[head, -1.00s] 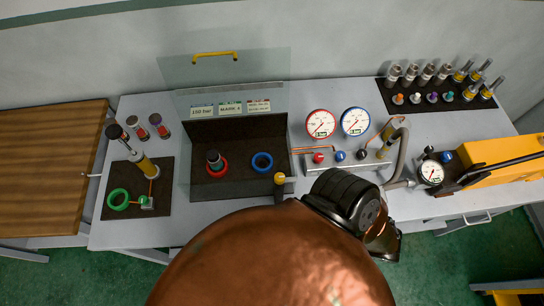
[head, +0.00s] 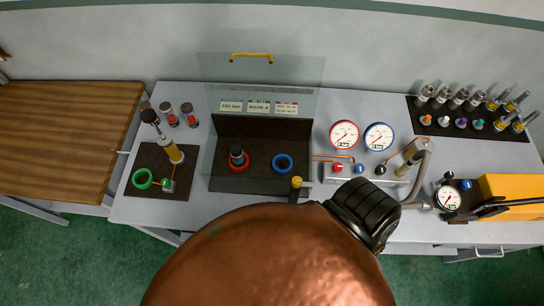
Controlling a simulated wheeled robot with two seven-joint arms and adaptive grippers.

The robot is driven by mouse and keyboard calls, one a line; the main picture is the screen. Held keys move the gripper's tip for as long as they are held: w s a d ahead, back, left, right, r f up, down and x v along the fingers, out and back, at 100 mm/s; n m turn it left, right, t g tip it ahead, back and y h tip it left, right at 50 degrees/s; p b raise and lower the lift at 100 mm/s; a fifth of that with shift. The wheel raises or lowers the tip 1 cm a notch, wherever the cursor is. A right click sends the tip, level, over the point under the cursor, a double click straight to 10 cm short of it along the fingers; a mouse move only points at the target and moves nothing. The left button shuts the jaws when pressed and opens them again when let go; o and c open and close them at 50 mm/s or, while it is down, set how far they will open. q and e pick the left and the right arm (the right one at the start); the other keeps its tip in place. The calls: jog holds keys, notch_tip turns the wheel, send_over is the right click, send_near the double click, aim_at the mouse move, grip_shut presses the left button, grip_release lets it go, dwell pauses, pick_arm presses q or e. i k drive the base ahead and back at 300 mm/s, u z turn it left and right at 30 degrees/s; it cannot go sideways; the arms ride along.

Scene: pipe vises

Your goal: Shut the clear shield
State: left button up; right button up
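The clear shield (head: 285,70) stands raised at the back of a dark open-fronted box (head: 250,125), with its yellow handle (head: 251,56) along the top edge. Inside the box a dark cylinder stands in a red ring (head: 233,166), and a blue ring (head: 283,163) lies to its right. A yellow knob (head: 296,182) on a dark stem is at the box's front right corner. Neither of my grippers can be made out. A large copper-coloured part and a black joint, apparently of my own arm, fill the lower middle and hide the table's front edge there.
On the left a dark mat (head: 147,185) holds a green ring and a gauge-like cylinder. Two dials (head: 343,134) and a manifold stand right of the box. A yellow pump (head: 510,193) is far right. Several fittings stand on a mat (head: 500,133) at the back right.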

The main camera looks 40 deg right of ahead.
aim_at(213, 87)
jog(key=z, duration=1.35)
jog(key=k, duration=0.5)
